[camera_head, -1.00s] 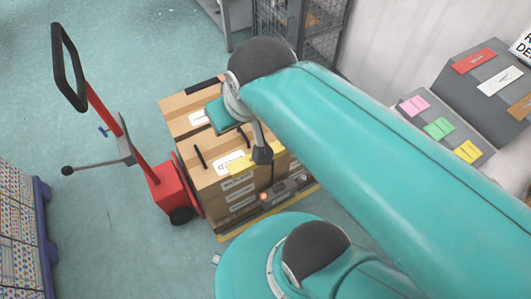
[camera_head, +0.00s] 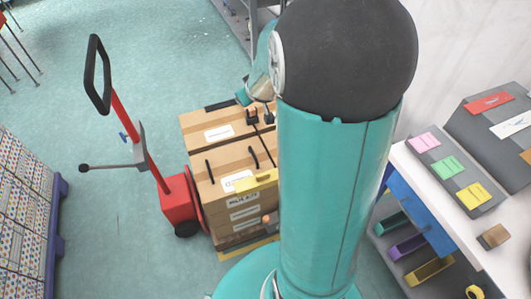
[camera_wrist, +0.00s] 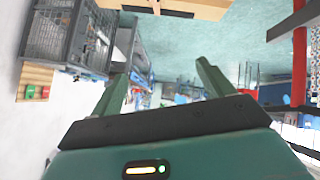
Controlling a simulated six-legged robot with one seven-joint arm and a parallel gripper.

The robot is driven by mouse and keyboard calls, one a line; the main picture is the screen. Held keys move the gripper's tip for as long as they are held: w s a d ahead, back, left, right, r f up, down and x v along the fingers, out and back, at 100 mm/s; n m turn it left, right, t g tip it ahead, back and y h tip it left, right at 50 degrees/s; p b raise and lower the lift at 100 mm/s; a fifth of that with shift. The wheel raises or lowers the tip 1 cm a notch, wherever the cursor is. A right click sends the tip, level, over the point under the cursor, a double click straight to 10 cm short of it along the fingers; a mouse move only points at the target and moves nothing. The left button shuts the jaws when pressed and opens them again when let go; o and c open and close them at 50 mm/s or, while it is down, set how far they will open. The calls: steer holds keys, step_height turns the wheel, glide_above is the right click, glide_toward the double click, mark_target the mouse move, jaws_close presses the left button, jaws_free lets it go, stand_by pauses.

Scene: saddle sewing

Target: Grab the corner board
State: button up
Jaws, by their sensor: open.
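A yellow strip (camera_head: 257,181) lies along the upper front edge of the front cardboard box (camera_head: 225,190); it looks like the corner board, though I cannot be sure. Its right end is hidden behind my arm. My gripper (camera_wrist: 163,80) shows its two green fingers spread apart in the wrist view, with nothing between them. In the head view, my gripper is mostly hidden behind my arm, near the rear of the boxes. In the wrist view, only an edge of cardboard (camera_wrist: 185,8) shows at the top, away from the fingers.
A red hand truck (camera_head: 177,199) with a black handle stands left of the boxes. At right are a white table (camera_head: 430,205), sample boards (camera_head: 448,168) and coloured bins (camera_head: 408,248). Patterned stacks (camera_head: 28,190) stand at the far left. The floor between is clear.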

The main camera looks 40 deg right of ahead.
steer(key=s+d+f+t, duration=0.2)
steer(key=d+f, duration=0.6)
steer(key=f, duration=0.4)
steer(key=s+d+f+t, duration=0.1)
steer(key=d+f, duration=0.6)
steer(key=f, duration=0.5)
steer(key=s+a+f+m+t, duration=0.2)
steer(key=s+f+t, duration=0.1)
steer(key=s+f, duration=0.55)
steer(key=s+a+f+m+t, duration=0.1)
steer(key=s+a+f+t, duration=0.1)
steer(key=s+f, duration=0.65)
steer(key=shift+t+h, duration=0.3)
steer(key=shift+h, duration=0.1)
steer(key=shift+f+x, duration=0.2)
steer(key=shift+x, duration=3.25)
steer(key=shift+f+x, duration=0.2)
steer(key=shift+x, duration=3.25)
steer(key=shift+d, duration=0.1)
steer(key=c, duration=1.2)
